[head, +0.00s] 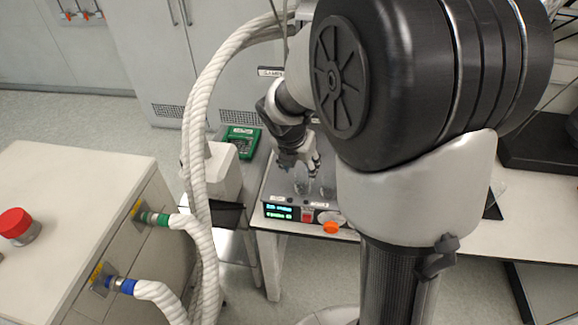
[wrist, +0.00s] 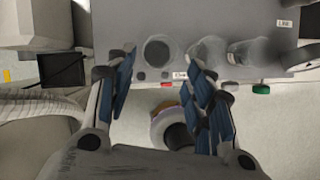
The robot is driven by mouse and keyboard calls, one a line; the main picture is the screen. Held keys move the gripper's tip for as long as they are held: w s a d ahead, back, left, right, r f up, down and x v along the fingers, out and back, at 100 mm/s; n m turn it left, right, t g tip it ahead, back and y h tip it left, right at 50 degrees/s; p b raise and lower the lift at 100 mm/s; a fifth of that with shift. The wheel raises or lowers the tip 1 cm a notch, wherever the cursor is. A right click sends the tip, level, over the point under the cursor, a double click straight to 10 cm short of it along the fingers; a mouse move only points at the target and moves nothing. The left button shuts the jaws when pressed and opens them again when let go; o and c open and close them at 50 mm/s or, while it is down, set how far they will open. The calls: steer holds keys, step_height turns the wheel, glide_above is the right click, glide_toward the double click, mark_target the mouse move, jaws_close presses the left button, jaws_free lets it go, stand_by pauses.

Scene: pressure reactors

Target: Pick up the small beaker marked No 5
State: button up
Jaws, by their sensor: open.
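My gripper (head: 300,168) is open above a grey bench device with lit displays in the head view. Small clear glass beakers (head: 302,187) stand on the device top just below the fingers. In the wrist view my open gripper (wrist: 163,85) has its blue-padded fingers apart, with nothing between them. A dark round spot (wrist: 156,52) shows on the grey top beyond the fingertips; I cannot tell whether it is a beaker or a recess. Clear glassware (wrist: 250,50) stands to its right, partly behind the right finger. No marking is legible, so I cannot tell which beaker is No 5.
A green instrument (head: 241,140) lies to the left. White ribbed hoses (head: 200,130) run at the left, near a bench with a red button (head: 14,222). My arm hides much of the right.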

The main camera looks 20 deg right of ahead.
mark_target(303, 183)
steer(key=b+x, duration=0.1)
steer(key=x, duration=0.4)
steer(key=shift+f+b, duration=0.15)
steer(key=shift+b, duration=0.25)
steer(key=b+x, duration=0.1)
steer(key=x, duration=0.1)
steer(key=b+x, duration=0.2)
steer(key=shift+s+a+f, duration=0.1)
steer(key=shift+a+f, duration=0.05)
steer(key=shift+f, duration=0.45)
steer(key=shift+r, duration=0.1)
steer(key=shift+c, duration=0.3)
steer(key=c, duration=0.8)
